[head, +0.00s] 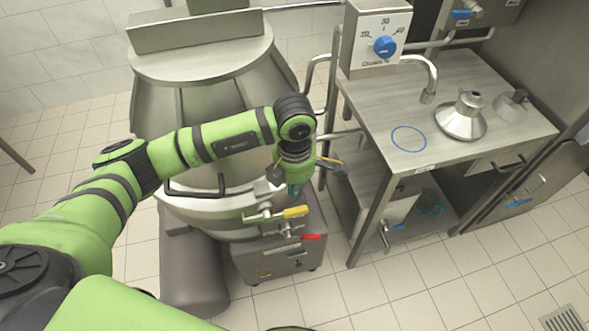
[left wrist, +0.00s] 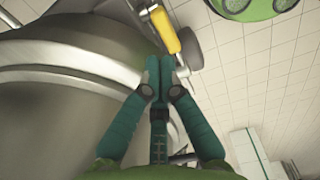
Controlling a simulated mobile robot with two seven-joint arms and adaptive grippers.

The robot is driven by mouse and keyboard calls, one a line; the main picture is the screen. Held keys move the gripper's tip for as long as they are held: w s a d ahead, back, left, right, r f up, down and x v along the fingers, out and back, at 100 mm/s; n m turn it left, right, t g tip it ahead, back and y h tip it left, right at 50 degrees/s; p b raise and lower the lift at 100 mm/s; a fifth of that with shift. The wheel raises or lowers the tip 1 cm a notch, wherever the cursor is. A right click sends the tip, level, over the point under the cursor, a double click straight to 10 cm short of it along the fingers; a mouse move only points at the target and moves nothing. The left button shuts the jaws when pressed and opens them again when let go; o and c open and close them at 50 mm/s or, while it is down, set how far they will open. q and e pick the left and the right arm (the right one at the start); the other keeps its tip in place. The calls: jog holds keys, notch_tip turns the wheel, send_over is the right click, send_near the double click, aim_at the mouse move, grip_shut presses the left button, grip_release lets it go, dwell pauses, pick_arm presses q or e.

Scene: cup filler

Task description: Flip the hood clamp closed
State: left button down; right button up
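My left gripper (head: 294,187) points down at the front right rim of the big steel vessel (head: 185,212), above and behind a yellow handle (head: 295,211). In the left wrist view the two teal fingers (left wrist: 160,70) meet at their tips with nothing seen between them. The yellow handle (left wrist: 163,30) lies just beyond the fingertips there, apart from them as far as I can tell. I cannot tell for certain which part is the hood clamp. My right gripper is not in view.
A red handle (head: 311,237) sits below the yellow one on the steel base (head: 275,262). At right stands a steel table (head: 370,100) with a funnel-shaped part (head: 462,118) and a blue ring (head: 409,139). A control box with a blue dial (head: 385,46) stands behind. Tiled floor is clear in front.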

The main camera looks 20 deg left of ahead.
aim_at(285, 213)
pick_arm(q)
notch_tip(285, 213, down, 5)
jog(key=shift+p, duration=0.5)
